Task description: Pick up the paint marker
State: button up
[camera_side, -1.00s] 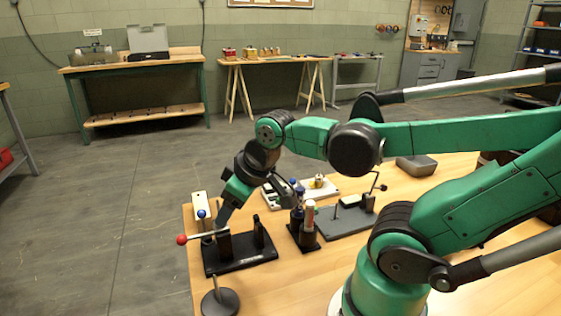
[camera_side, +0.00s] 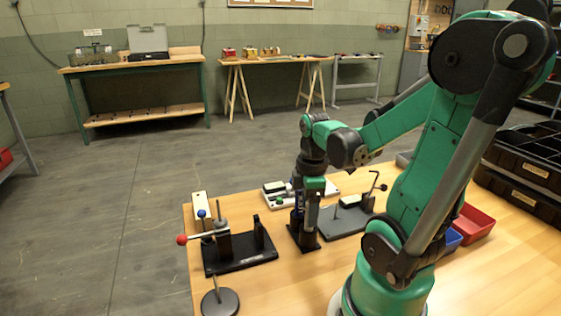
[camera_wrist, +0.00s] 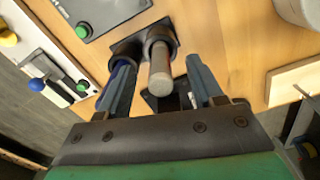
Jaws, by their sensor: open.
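The paint marker (camera_wrist: 160,78), a pale cylinder with a reddish band below its end, stands in a dark round socket of a black holder (camera_side: 304,245). My gripper (camera_wrist: 158,62) is open in the wrist view, with one blue-grey finger on each side of the marker. Gaps show between the marker and both fingers. A blue pen-like item (camera_wrist: 121,90) stands beside it, partly hidden by the left finger. In the side view my gripper (camera_side: 309,212) points down over the holder and hides much of what stands in it.
A black fixture with a red-knobbed lever (camera_side: 240,255) stands left of the holder. A grey plate with a bent rod (camera_side: 345,220) is to its right. A white panel with buttons (camera_side: 322,188) lies behind. A round base with a post (camera_side: 220,301) stands at the front left.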

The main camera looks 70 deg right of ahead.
jog(key=shift+f, duration=0.7)
grip_shut()
jog(key=shift+r, duration=0.1)
notch_tip(320, 180, up, 20)
dwell(0.6)
